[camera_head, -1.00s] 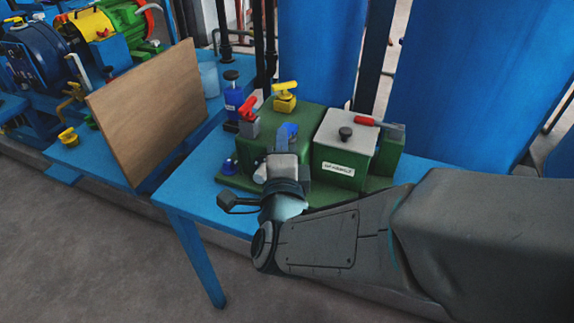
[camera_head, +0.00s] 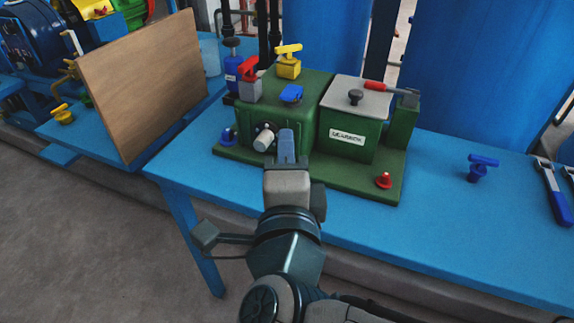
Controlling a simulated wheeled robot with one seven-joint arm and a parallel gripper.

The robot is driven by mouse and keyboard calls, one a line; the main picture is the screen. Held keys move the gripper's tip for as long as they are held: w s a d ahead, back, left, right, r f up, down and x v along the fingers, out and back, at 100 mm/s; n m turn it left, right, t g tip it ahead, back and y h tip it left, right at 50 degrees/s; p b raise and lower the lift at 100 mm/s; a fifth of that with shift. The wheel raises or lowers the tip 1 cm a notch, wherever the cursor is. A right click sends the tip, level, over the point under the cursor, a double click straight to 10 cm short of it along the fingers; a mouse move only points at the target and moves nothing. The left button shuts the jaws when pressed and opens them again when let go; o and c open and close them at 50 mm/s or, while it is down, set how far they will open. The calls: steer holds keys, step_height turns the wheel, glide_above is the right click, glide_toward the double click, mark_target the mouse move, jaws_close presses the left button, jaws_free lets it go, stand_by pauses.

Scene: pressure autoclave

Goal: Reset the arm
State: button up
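My gripper (camera_head: 286,147) is in front of the green autoclave unit (camera_head: 360,184), near its front face. Its fingers point away from the camera, and I see them from behind, so I cannot tell whether they are open or shut. The unit carries a red-handled valve (camera_head: 249,70), a yellow-handled valve (camera_head: 288,62) and a blue handle (camera_head: 291,94). A grey-white knob (camera_head: 264,140) shows on its front, just left of my gripper. A box with a grey lid (camera_head: 361,97) and a black knob forms its right part.
The unit stands on a blue table (camera_head: 440,235). A blue valve (camera_head: 481,168) and wrenches (camera_head: 553,192) lie to the right. A brown board (camera_head: 145,85) stands at the left. Blue columns (camera_head: 480,70) rise behind. A red button (camera_head: 383,180) sits on the green base.

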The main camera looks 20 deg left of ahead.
steer(key=shift+s+d, duration=0.1)
steer(key=shift+s, duration=0.2)
